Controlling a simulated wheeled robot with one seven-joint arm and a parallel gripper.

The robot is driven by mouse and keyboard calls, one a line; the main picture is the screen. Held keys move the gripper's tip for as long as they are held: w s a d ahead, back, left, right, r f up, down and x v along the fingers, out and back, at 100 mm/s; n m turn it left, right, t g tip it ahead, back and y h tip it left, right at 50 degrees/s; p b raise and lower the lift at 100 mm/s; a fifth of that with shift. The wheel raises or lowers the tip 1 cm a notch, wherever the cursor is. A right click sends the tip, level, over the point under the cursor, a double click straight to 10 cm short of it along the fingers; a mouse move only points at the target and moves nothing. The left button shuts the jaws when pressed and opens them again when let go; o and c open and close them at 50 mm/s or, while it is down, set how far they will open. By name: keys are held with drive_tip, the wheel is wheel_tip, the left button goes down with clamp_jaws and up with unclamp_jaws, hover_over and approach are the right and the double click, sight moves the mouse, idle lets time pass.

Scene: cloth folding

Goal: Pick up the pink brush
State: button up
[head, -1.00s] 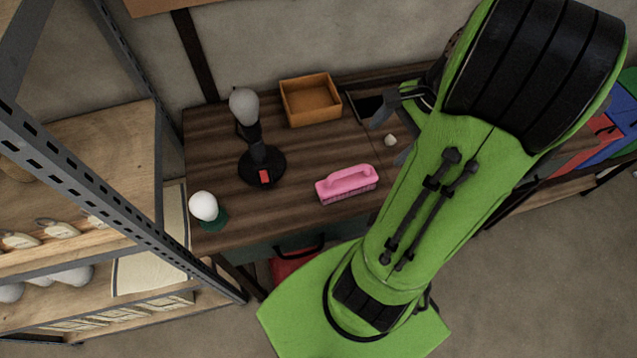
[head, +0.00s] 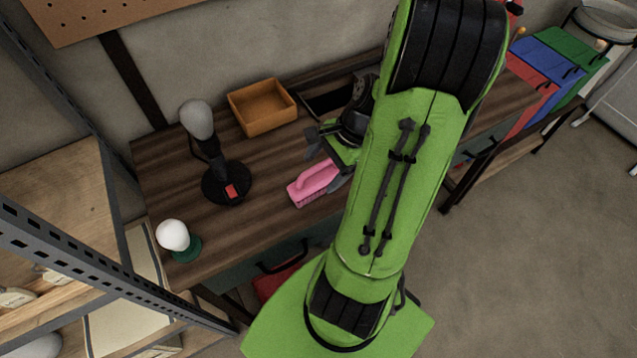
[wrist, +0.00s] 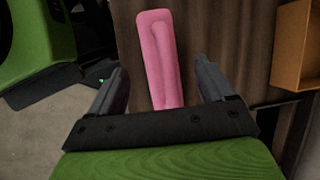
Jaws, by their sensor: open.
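The pink brush (head: 314,184) lies on the dark wooden workbench (head: 265,205), near its front edge, bristles down and handle up. In the wrist view the brush (wrist: 158,55) lies lengthwise ahead of the open fingers, its near end between them in the picture. My gripper (wrist: 160,90) is open and empty. In the head view my gripper (head: 328,160) is by the brush's right end, and my arm covers part of that end. I cannot tell how high the fingers are above the brush.
An orange-brown box (head: 263,108) stands behind the brush, near the wall. A black-based lamp (head: 226,182) and a white bulb on a green base (head: 174,237) stand to the left. A metal shelf (head: 75,255) is at far left. Coloured bins (head: 550,70) are at right.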

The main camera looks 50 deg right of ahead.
sight(315, 180)
drive_tip(key=x, duration=0.3)
drive_tip(key=shift+f+b, duration=0.1)
drive_tip(key=shift+b, duration=0.25)
drive_tip(key=shift+c, duration=0.5)
